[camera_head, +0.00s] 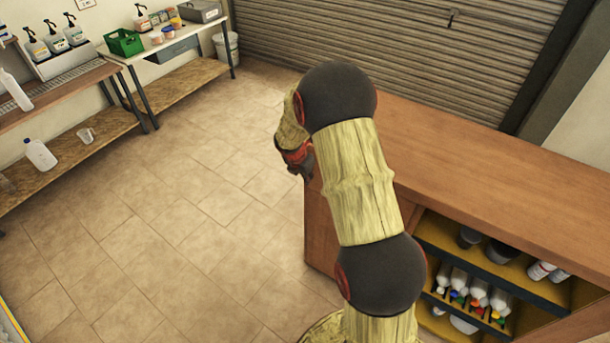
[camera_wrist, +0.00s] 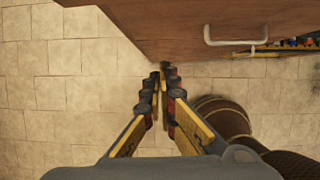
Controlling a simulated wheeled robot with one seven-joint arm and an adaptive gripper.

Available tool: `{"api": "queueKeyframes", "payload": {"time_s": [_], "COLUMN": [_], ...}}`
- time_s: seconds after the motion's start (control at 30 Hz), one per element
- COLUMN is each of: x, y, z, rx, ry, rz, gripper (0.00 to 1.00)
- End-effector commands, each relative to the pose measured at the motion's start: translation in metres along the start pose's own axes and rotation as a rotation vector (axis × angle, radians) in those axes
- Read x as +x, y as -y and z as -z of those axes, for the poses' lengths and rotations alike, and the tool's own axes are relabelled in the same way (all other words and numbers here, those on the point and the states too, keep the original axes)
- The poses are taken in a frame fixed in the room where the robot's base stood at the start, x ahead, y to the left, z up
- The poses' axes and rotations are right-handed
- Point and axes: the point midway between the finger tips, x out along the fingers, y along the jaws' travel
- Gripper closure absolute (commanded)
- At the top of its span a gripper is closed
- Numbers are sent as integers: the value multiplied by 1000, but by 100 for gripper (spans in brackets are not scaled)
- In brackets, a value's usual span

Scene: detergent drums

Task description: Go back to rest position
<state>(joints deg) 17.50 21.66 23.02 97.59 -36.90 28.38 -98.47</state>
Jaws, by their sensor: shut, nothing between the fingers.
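My gripper (camera_wrist: 163,76) shows in the wrist view with its two fingers converged at the tips. It is shut and holds nothing. It hangs over bare tiled floor, with the brown side of the wooden counter (camera_wrist: 160,25) close to the fingertips at the top of that view. In the head view my arm rises in the middle and bends at the top beside the left end of the counter (camera_head: 480,160). The gripper's fingers are hidden in the head view.
Open shelves (camera_head: 480,285) with bottles and tubs lie under the counter's front. A pale handle (camera_wrist: 236,40) sticks out from the counter side. A workbench (camera_head: 165,50) with a green crate (camera_head: 123,42) stands at the back left. The tiled floor (camera_head: 190,200) between is clear.

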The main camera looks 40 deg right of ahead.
Motion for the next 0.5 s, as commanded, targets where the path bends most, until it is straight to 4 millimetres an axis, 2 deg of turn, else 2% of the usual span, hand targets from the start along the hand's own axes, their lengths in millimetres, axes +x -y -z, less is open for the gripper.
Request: {"api": "queueKeyframes", "payload": {"time_s": [0.3, 0.37, 0.5], "x": [-4, -4, -2], "y": [0, 1, 13], "z": [0, 0, 9], "rx": [20, 65, 299], "ry": [0, -1, -18], "rz": [1, 4, 45], "gripper": [100, 100, 100]}}
